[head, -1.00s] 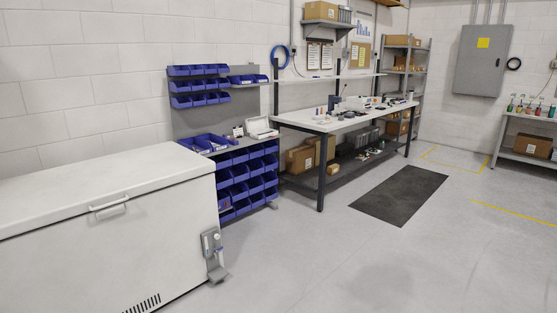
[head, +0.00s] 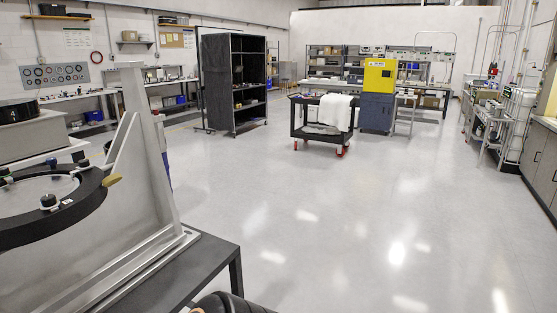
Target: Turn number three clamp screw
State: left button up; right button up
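The mirror fixture stands at the left edge in the head view, cut off by the frame. Its black ring (head: 70,212) surrounds a pale round mirror (head: 35,188) and carries several knobbed screws. One black-knobbed clamp screw (head: 48,201) is at the ring's near side, with a small white label beside it. Another dark screw (head: 82,165) is at the far side, and a blue-topped one (head: 51,162) is near it. I cannot read which is number three. A tan tab (head: 112,180) sticks out of the ring's right side. Neither gripper is in view.
The fixture's grey angled bracket (head: 140,175) stands on a dark bench (head: 205,270). Open floor (head: 330,225) lies to the right. A black cart (head: 322,130) with a white cloth, a yellow-and-grey cabinet (head: 378,95) and a dark shelf rack (head: 235,80) stand farther back.

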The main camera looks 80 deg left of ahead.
aim_at(49, 202)
jog(key=u, duration=1.55)
